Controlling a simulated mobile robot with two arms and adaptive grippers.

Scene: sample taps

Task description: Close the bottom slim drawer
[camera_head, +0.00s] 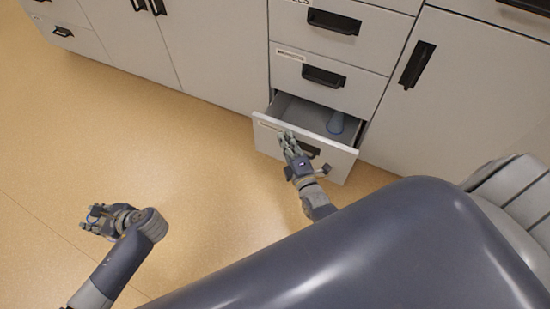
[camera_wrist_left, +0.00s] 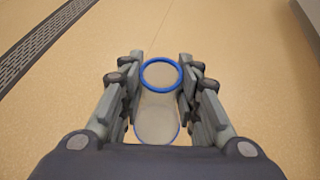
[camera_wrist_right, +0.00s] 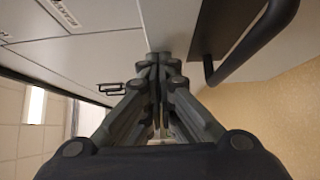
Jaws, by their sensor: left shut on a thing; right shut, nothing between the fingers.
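My left gripper (camera_head: 90,219) is over the floor, shut on a clear vessel with a blue rim (camera_wrist_left: 158,115).
Closed drawers (camera_head: 325,77) with black handles are stacked above the open one. Closed cabinet doors stand on both sides, including one at the right (camera_head: 430,110). The floor (camera_head: 120,140) on the left is clear. A dark grated strip (camera_wrist_left: 40,48) runs along the floor in the left wrist view.

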